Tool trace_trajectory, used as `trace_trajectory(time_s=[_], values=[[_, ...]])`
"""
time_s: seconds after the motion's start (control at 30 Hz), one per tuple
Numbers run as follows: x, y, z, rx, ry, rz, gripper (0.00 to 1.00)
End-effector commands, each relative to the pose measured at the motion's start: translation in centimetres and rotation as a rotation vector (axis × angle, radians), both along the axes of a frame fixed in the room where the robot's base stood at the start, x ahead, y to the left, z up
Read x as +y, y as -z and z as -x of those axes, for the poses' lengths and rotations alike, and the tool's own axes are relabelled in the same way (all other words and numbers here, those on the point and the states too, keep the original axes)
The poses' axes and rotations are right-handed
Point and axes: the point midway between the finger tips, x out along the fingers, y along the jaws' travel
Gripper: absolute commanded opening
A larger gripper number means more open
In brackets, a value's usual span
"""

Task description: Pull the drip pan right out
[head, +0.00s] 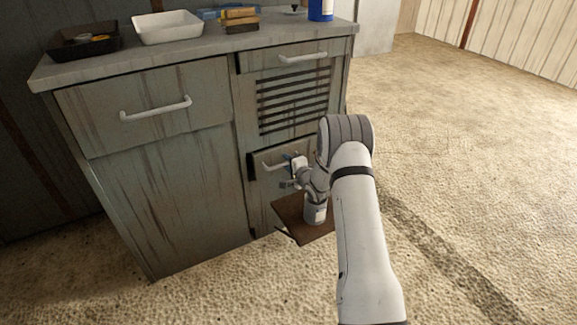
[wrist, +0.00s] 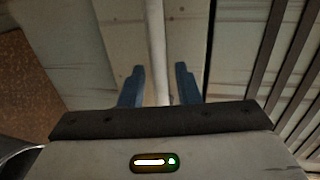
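A lower front with a white bar handle (head: 272,165) sits under the vent slats of the grey-green cabinet. Below it, a brown flat panel (head: 288,212) juts out low at the front, partly hidden by my arm. I cannot tell which of these is the drip pan. My gripper (head: 287,159) is at the right part of this handle. In the wrist view, its two blue fingers (wrist: 160,78) stand apart, with the pale handle bar (wrist: 158,40) running between them. Gaps show on both sides of the bar. Whether the bar lies fully inside the fingers is unclear.
The cabinet has a wide drawer (head: 155,105) at the left and a small drawer (head: 290,60) above the slatted vent (head: 293,100). A white tray (head: 167,27), a dark tray (head: 85,42) and a blue container (head: 320,10) stand on top. The floor right of the cabinet is clear.

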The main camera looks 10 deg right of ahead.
Motion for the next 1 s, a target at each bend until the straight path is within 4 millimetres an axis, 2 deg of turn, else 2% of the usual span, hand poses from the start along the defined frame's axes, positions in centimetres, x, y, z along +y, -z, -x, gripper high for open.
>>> trace_trajectory(time_s=[0.27, 0.63, 1.0], values=[[0.01, -0.04, -0.17, 0.000, 0.001, 0.000, 0.29], [-0.05, -0.03, -0.14, 0.000, 0.001, 0.000, 0.00], [-0.15, 0.00, -0.11, 0.001, 0.003, 0.000, 0.00]])
